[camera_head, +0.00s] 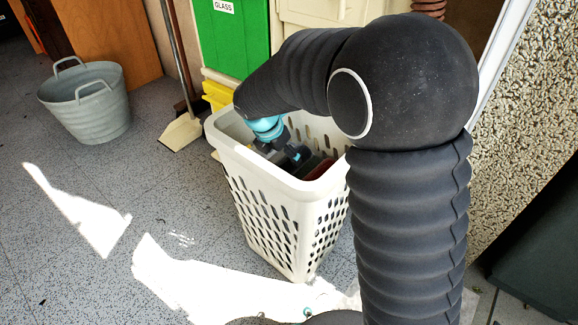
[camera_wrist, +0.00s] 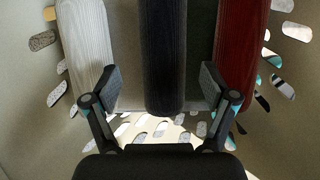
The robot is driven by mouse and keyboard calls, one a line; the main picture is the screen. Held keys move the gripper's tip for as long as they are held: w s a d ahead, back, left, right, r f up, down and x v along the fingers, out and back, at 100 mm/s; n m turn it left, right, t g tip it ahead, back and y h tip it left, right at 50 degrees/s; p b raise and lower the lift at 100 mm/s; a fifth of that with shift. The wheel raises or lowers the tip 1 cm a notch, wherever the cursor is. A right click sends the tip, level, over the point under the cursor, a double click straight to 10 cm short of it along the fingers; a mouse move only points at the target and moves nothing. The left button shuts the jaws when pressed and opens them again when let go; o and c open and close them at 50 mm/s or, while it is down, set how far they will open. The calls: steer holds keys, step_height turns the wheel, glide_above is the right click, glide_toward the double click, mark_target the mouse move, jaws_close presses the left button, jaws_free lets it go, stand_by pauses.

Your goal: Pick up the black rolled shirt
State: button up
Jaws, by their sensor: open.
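The black rolled shirt (camera_wrist: 163,50) lies in the middle of the wrist view, between a white roll and a red roll. My gripper (camera_wrist: 161,85) is open, with one finger on each side of the black roll's near end. I cannot tell whether the fingers touch it. In the head view my gripper (camera_head: 285,155) reaches down inside the white laundry basket (camera_head: 285,215). My arm and the basket's walls hide most of the contents there.
A white roll (camera_wrist: 88,45) lies left of the black one and a red roll (camera_wrist: 240,50) lies right. The basket's perforated walls surround my gripper closely. A grey metal tub (camera_head: 88,105), a dustpan (camera_head: 181,132) and a green bin (camera_head: 232,38) stand behind. Floor at left is clear.

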mark_target(288, 159)
steer(key=shift+d+b+x, duration=0.2)
steer(key=shift+b+x, duration=0.55)
steer(key=shift+x, duration=1.9)
steer(key=shift+r, duration=0.1)
steer(key=c, duration=1.3)
